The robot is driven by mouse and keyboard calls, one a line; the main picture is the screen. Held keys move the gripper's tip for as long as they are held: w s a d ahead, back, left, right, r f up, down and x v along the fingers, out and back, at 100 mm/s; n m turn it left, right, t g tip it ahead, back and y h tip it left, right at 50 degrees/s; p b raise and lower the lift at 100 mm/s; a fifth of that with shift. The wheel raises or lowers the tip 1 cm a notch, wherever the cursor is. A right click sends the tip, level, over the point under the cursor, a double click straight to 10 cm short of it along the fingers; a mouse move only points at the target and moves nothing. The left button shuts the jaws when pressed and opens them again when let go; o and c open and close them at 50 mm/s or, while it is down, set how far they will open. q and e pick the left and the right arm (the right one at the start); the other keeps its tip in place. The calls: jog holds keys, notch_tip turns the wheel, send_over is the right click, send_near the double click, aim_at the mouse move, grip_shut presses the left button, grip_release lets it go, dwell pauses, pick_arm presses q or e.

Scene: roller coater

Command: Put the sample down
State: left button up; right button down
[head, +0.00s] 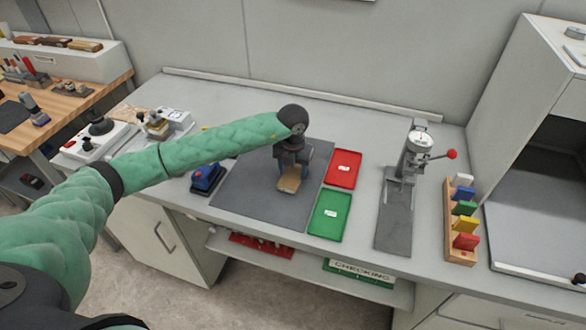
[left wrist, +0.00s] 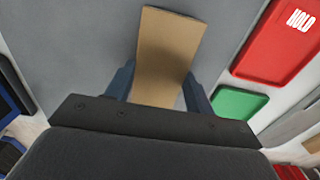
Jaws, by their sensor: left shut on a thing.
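The sample is a flat tan rectangular piece (head: 289,180); it also fills the middle of the left wrist view (left wrist: 166,50). My left gripper (head: 292,168) is shut on it, with one dark blue finger on each side, seen in the left wrist view (left wrist: 158,85). The sample is over the dark grey mat (head: 245,193) on the bench. I cannot tell whether it touches the mat. My right gripper is not in view.
Right of the mat are a red tray (head: 343,169) and a green tray (head: 329,216). A dial gauge stand (head: 409,170) and a wooden rack of coloured blocks (head: 461,222) stand further right. A blue device (head: 207,177) sits left. The mat's left part is clear.

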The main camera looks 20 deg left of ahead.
pick_arm(q)
jog(key=shift+f, duration=0.45)
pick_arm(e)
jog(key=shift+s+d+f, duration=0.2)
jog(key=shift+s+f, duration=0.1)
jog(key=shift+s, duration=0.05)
pick_arm(q)
jog(key=shift+f, duration=0.1)
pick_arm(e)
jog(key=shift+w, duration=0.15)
pick_arm(q)
jog(key=o, duration=1)
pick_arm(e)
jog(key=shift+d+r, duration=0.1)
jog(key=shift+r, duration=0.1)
